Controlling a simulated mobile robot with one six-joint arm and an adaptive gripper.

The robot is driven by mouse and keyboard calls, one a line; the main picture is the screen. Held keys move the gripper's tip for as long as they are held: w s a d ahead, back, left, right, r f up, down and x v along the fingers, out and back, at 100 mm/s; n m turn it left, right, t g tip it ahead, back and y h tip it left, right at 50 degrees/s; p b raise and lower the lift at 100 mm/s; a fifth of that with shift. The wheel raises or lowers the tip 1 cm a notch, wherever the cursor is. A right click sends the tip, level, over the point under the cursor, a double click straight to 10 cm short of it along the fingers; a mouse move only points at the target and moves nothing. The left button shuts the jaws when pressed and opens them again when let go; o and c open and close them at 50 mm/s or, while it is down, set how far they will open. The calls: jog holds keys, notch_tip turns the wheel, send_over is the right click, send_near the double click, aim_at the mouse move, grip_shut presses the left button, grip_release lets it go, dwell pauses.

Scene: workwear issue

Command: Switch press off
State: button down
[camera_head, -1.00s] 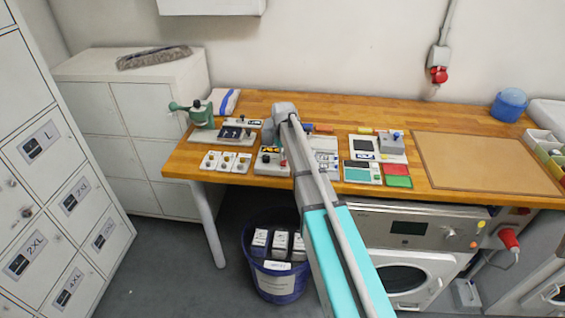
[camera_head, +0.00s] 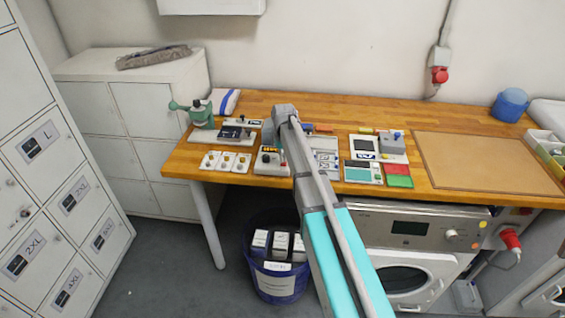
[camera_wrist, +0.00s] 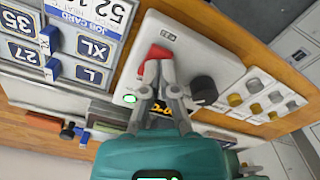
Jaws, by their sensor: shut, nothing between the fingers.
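A white control box (camera_wrist: 195,50) fills the middle of the wrist view. It carries a red lever switch (camera_wrist: 153,66), a black knob (camera_wrist: 204,90) and a lit green lamp (camera_wrist: 130,98). The small print on its label is too small to read. My gripper (camera_wrist: 158,82) is shut and empty, with its fingertips right at the red lever; I cannot tell whether they touch it. In the head view the box (camera_head: 268,163) sits near the bench's front edge, partly hidden by my arm. A green hand-lever device (camera_head: 197,112) stands at the bench's left end.
Button plates (camera_wrist: 268,100) lie beside the box. A job card panel (camera_wrist: 85,30) with size tags lies on its other side. The wooden bench (camera_head: 300,100) also holds a brown board (camera_head: 485,160). A blue bin (camera_head: 275,285) with boxes stands below.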

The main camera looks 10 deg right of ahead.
jog(key=shift+f+b, duration=0.75)
jog(key=shift+f, duration=0.1)
dwell(0.7)
jog(key=shift+r, duration=0.15)
jog(key=shift+r+p, duration=3.4)
jog(key=shift+p, duration=0.15)
jog(key=s+m, duration=0.2)
jog(key=s, duration=2.7)
jog(key=shift+a, duration=0.15)
jog(key=shift+s, duration=0.1)
